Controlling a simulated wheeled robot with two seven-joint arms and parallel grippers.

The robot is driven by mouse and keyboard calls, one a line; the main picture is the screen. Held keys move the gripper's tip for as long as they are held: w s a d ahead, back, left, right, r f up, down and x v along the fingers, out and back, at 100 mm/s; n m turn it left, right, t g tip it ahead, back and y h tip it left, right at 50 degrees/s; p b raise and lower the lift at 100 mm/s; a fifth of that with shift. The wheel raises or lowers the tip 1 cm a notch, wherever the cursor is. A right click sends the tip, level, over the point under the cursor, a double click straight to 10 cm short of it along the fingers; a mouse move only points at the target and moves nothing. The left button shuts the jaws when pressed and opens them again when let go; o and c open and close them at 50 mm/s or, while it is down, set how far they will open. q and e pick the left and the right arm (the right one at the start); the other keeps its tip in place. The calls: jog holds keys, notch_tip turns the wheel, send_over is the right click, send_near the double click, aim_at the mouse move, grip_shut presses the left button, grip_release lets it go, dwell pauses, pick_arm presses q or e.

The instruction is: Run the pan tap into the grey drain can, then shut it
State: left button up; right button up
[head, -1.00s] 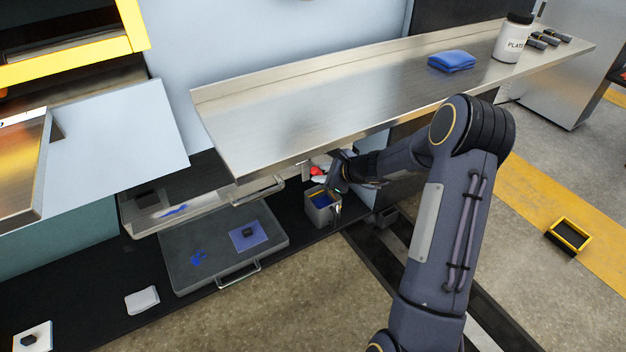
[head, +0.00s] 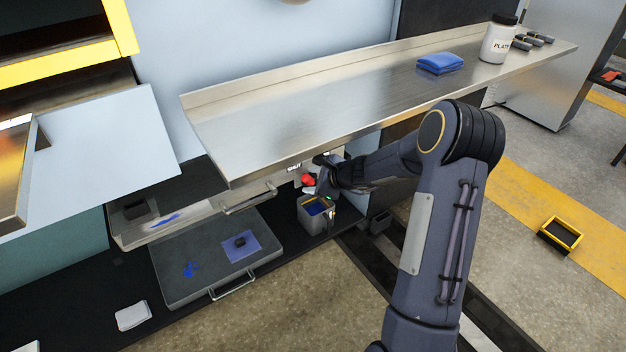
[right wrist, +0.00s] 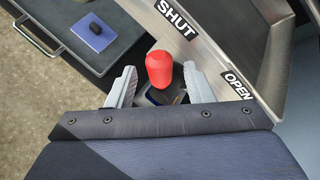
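The red tap handle (right wrist: 159,68) stands between the two fingers of my right gripper (right wrist: 160,82) in the right wrist view, with a gap on each side. The gripper is open. SHUT (right wrist: 178,18) and OPEN (right wrist: 238,85) labels are on the metal panel by the handle. In the head view the red handle (head: 308,180) shows under the shelf edge, beside my right gripper (head: 323,182). The grey drain can (head: 314,221) stands below, with blue visible inside its top. The tap's spout and any flow are hidden. My left gripper is in no view.
A steel shelf (head: 300,105) hangs above, carrying a blue cloth (head: 440,63) and a white jar (head: 497,42). Grey pans or drawers (head: 205,270) with handles and blue stains lie left of the can. A yellow-rimmed bin (head: 561,234) stands on the floor at right.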

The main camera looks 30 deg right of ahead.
jog(key=p+v, duration=0.2)
jog(key=v, duration=0.5)
jog(key=shift+s+r, duration=0.25)
jog(key=shift+s, duration=0.05)
jog(key=shift+s+d, duration=0.1)
jog(key=shift+d, duration=0.05)
dwell(0.3)
